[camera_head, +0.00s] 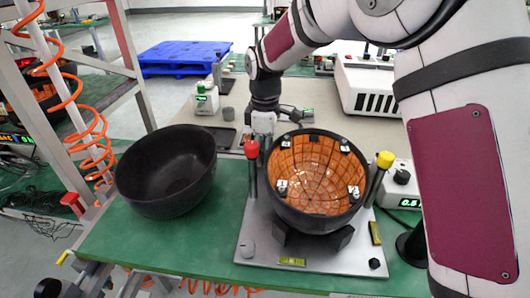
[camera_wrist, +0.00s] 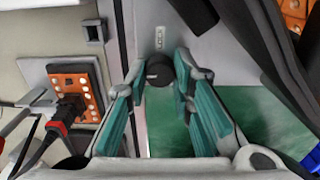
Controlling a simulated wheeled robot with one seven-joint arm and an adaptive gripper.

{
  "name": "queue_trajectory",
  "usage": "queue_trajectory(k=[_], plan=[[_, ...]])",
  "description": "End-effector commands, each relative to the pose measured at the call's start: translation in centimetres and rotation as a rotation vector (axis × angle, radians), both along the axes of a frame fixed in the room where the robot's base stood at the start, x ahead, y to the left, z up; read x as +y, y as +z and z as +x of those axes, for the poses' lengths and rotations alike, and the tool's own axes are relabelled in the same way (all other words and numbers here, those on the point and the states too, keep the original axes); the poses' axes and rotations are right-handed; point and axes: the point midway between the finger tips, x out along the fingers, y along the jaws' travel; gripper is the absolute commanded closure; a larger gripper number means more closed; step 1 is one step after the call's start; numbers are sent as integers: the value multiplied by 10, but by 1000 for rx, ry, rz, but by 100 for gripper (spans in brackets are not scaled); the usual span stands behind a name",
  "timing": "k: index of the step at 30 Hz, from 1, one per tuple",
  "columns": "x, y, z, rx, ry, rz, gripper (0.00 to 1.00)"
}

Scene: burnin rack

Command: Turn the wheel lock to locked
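A round black knob (camera_wrist: 159,70) sits on a grey plate in the wrist view, just below a small marking that seems to read LOCK (camera_wrist: 160,38). My gripper (camera_wrist: 162,66) has its teal-padded fingers spread on either side of the knob. The right finger is very close to it; I cannot tell whether it touches. In the head view my gripper (camera_head: 263,128) points down behind the black bowl with an orange lining (camera_head: 322,218), and the knob is hidden there. The bowl stands on a grey base plate (camera_head: 262,262).
A red-topped post (camera_head: 252,150) and a yellow-topped post (camera_head: 384,160) flank the bowl. An empty black bowl (camera_head: 165,172) stands left on the green table. An orange panel with a plugged cable (camera_wrist: 78,88) is left of my fingers. A display box (camera_head: 400,190) is at right.

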Motion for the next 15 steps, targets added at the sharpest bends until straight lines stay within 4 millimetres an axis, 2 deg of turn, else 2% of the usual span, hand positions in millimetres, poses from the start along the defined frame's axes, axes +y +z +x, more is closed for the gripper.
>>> queue_trajectory(k=[8,15], plan=[[0,0,0,1,-21,0,100],[0,1,-1,1,-132,0,100]])
